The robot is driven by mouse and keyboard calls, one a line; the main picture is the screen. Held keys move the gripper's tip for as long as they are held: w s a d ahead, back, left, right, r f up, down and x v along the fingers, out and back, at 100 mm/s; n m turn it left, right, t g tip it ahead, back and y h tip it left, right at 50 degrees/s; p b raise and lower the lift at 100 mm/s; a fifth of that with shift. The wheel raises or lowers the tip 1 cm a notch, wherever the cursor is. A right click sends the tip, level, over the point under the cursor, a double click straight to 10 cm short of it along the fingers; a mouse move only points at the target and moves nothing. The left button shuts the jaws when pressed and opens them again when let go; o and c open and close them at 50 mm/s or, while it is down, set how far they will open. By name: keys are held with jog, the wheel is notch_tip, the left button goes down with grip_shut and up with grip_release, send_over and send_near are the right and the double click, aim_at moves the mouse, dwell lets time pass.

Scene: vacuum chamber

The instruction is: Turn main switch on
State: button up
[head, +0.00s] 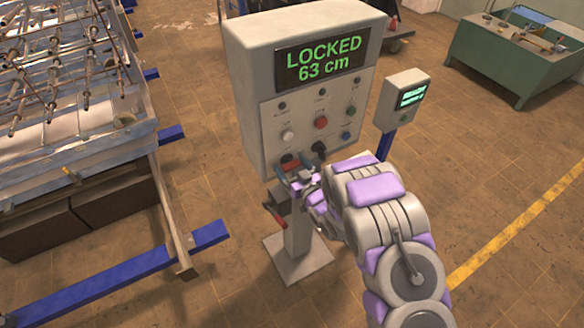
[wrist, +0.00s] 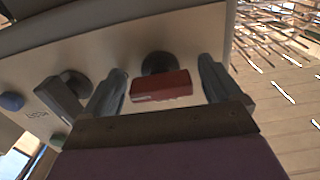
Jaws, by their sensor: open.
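The grey control box (head: 300,85) stands on a post and its display reads "LOCKED 63 cm". A rotary switch with a red handle (head: 290,164) sits at the lower left of its panel; I take it for the main switch. In the wrist view, the red handle (wrist: 161,87) lies roughly level across the picture in front of a dark round base. My gripper (head: 298,178) is at the panel's lower edge, and the wrist view shows my gripper (wrist: 163,82) open, with one finger either side of the handle. Contact cannot be told.
A black switch (wrist: 66,92) sits close beside my left finger in the wrist view. Several small buttons and a red button (head: 321,122) are above. A small display post (head: 404,97) stands right. A metal frame rack (head: 75,100) with blue beams (head: 130,275) is left.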

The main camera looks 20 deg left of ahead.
jog(key=p+v, duration=0.1)
jog(key=v, duration=1.6)
jog(key=shift+s+d, duration=0.1)
jog(key=shift+s, duration=0.05)
dwell(0.3)
